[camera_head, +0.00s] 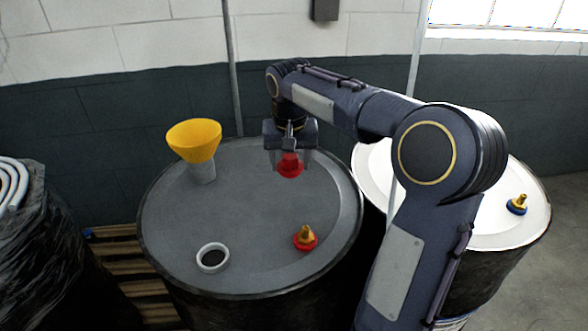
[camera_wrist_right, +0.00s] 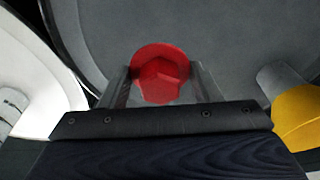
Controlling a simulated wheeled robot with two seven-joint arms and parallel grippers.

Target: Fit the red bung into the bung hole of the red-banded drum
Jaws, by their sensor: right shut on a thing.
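The red bung (camera_head: 289,165) is held between the fingers of my right gripper (camera_head: 290,160), above the far part of a grey drum lid. In the right wrist view the bung (camera_wrist_right: 160,74) sits between the two fingertips. The grey-topped drum (camera_head: 250,215) stands in the middle. Its open bung hole (camera_head: 212,258), a dark opening with a pale raised rim, is at the near left of the lid, well apart from the bung. A red band on this drum cannot be made out. My left gripper is not in view.
A yellow funnel (camera_head: 194,140) stands at the lid's far left. A brass fitting with a red base (camera_head: 305,239) sits at the lid's near right. A white-topped drum (camera_head: 505,232) with a blue-based brass fitting (camera_head: 517,204) stands right, partly behind my arm. A black-wrapped bundle is at left.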

